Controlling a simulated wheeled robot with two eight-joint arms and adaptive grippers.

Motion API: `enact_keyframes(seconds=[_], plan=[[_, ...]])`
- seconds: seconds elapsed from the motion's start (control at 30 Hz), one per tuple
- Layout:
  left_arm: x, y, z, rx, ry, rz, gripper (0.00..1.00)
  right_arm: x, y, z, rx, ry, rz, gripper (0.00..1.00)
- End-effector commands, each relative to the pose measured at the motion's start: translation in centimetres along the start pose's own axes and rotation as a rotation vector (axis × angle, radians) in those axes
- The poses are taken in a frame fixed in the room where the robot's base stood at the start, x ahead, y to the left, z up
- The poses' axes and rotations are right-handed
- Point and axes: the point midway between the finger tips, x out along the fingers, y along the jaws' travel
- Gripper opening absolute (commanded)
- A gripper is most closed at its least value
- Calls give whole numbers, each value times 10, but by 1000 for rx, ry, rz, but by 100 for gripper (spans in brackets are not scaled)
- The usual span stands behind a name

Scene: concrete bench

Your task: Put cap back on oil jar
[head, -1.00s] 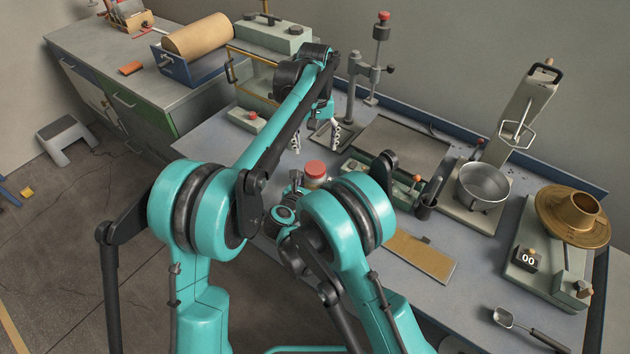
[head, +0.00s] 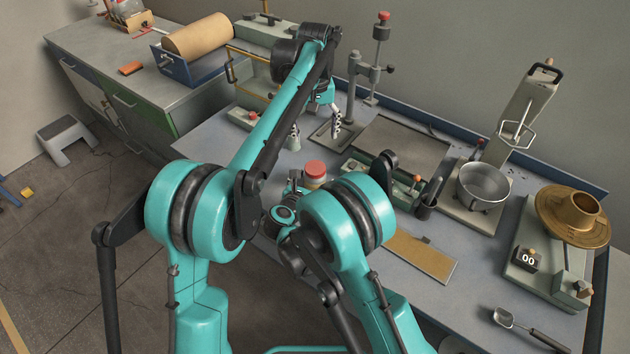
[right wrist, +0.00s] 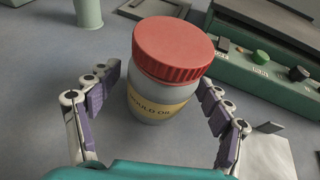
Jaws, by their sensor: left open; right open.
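The oil jar (right wrist: 155,108) is squat and grey with a tan label reading "MOULD OIL". It stands upright on the bench, and its red ribbed cap (right wrist: 174,48) sits on top and looks level with the jar's mouth. In the head view the cap (head: 315,168) shows above my right arm, which hides much of the jar. My right gripper (right wrist: 157,100) is open, with one finger on each side of the jar and a visible gap at both. My left gripper (head: 316,126) is open and empty, above and behind the jar, clear of the cap.
A pale green cylinder (right wrist: 88,12) stands behind the jar. A green control box with knobs (right wrist: 262,72) is close to its right. A metal pan (head: 484,184), a bronze flanged part (head: 572,216) and a scoop (head: 504,318) are farther right. A post stand (head: 352,100) rises near my left gripper.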

Motion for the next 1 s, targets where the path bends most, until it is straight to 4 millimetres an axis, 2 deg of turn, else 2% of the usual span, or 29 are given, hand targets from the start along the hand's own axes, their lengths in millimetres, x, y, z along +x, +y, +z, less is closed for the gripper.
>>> enact_keyframes(seconds=[0.17, 0.63, 0.8, 1.0], plan=[[0, 0, 0, 0, 0, 0, 76, -11, 1, 0, -1, 0, 2, 79], [0, 0, 0, 0, 0, 0, 76, -102, 1, 0, -1, 0, 4, 79], [0, 0, 0, 0, 0, 0, 76, -117, 1, 0, 0, 0, 2, 79], [0, 0, 0, 0, 0, 0, 76, -120, 0, 0, 0, 0, -1, 79]])
